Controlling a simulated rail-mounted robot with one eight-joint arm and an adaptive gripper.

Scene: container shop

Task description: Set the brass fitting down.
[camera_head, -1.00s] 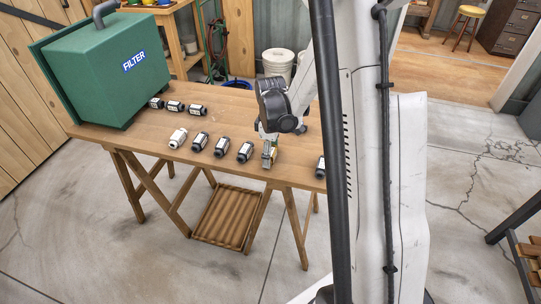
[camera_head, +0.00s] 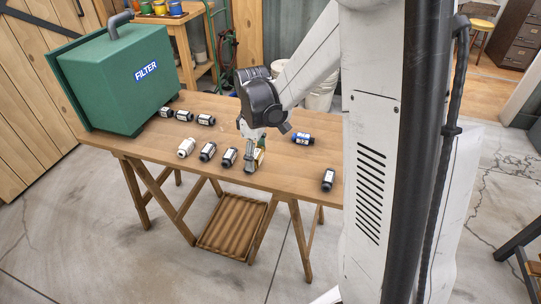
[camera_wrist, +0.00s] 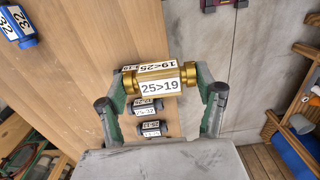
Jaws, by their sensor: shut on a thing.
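The brass fitting (camera_wrist: 160,78), labelled "25>19", lies crosswise between the two green-lined fingers of my gripper (camera_wrist: 162,97) in the wrist view. My gripper is shut on it. In the head view my gripper (camera_head: 254,160) points down near the front edge of the wooden table (camera_head: 285,178), and a bit of brass shows beside its fingers. In the wrist view the fitting looks larger than the fittings beyond it, so it seems held above the table. The exact gap beneath it cannot be told.
A row near the table's front holds a white fitting (camera_head: 186,147) and black ones (camera_head: 208,151), the nearest close left of my gripper. A blue fitting (camera_head: 302,138) and another dark one (camera_head: 328,180) lie right. A green filter box (camera_head: 115,75) stands left. Bare wood lies between.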

